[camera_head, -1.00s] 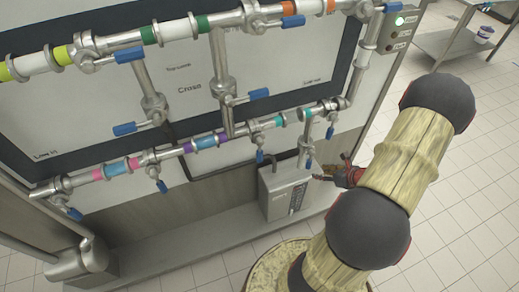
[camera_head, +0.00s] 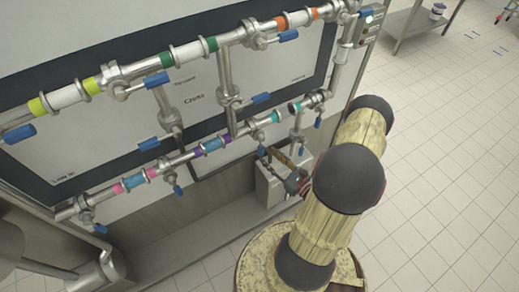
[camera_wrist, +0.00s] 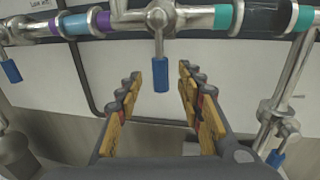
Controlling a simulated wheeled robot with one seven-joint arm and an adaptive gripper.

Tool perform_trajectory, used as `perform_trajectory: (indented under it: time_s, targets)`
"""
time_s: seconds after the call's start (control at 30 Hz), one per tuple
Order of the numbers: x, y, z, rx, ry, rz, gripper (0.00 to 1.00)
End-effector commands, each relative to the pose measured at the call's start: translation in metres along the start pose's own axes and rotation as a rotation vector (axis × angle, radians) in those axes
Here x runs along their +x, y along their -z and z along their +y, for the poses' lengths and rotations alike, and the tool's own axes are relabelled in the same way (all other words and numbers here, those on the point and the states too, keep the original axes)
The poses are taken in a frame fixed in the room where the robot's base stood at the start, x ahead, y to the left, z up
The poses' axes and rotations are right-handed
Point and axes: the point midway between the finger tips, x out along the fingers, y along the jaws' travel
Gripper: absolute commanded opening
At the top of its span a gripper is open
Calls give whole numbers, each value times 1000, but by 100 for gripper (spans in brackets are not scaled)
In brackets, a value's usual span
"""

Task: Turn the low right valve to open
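A valve (camera_wrist: 159,16) sits on the lower pipe, with a purple band to its left and a teal band to its right. Its blue-tipped handle (camera_wrist: 161,74) hangs straight down, across the pipe line; it also shows in the head view (camera_head: 261,151). My gripper (camera_wrist: 159,82) is open and faces this valve, its yellow-padded fingers on either side of the handle in the picture. I cannot tell how deep the handle sits between them. In the head view my gripper (camera_head: 271,156) is by the handle, partly hidden by my arm. Another blue handle (camera_head: 318,122) hangs further right.
A grey metal box (camera_head: 269,190) stands below my gripper. A vertical pipe (camera_wrist: 291,90) with another blue handle (camera_wrist: 276,157) is at the right in the wrist view. The upper pipe (camera_head: 235,36) carries more valves. Tiled floor (camera_head: 440,150) is clear to the right.

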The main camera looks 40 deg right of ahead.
Motion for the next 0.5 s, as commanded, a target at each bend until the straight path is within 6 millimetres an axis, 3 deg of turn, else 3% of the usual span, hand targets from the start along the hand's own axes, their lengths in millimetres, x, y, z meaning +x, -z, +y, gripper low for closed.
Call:
perform_trajectory:
  time_s: [0.3,0.5]
  targets:
    - [42,0,2,-1,-6,0,38]
    - [58,0,1,1,-3,1,38]
